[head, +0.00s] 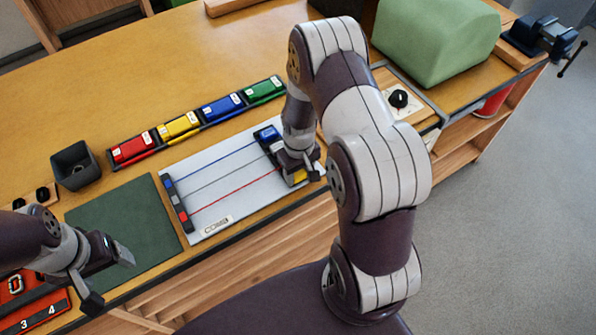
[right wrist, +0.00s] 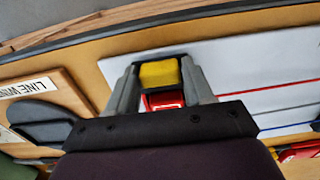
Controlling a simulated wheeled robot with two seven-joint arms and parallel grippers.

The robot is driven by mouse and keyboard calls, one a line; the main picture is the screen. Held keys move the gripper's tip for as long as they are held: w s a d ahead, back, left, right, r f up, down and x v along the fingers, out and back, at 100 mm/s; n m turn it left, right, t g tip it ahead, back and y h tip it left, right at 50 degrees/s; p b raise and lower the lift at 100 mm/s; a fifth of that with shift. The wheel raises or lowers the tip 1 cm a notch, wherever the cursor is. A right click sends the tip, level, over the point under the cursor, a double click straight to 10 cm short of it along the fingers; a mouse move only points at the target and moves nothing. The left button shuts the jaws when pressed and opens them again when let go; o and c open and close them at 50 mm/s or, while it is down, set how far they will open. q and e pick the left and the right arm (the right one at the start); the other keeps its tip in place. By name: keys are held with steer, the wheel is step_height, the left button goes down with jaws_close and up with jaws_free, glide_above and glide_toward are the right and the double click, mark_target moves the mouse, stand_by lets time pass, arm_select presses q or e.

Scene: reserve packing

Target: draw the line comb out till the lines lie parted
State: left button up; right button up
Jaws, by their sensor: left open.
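A white board (head: 225,202) labelled COMB carries a blue, a grey and a red line, stretched apart from a small dark clip strip (head: 177,203) at its left to the right end. There a blue block (head: 267,134) stands by the blue line. My right gripper (head: 298,172) is low over the board's front right end. In the right wrist view its fingers (right wrist: 160,75) sit against both sides of a yellow block (right wrist: 159,74), with a red block (right wrist: 164,100) just behind it. My left gripper (head: 110,272) is open and empty over the front left of the bench.
A rack with red, yellow, blue and green blocks (head: 222,106) lies behind the board. A dark green mat (head: 125,228) and a black cup (head: 75,165) are to the left. A green case (head: 435,40) and a vise (head: 543,36) stand back right.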

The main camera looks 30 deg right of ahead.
steer(key=shift+o, duration=1.2)
step_height(320, 180, up, 13)
steer(key=b, duration=0.2)
steer(key=shift+f, duration=0.15)
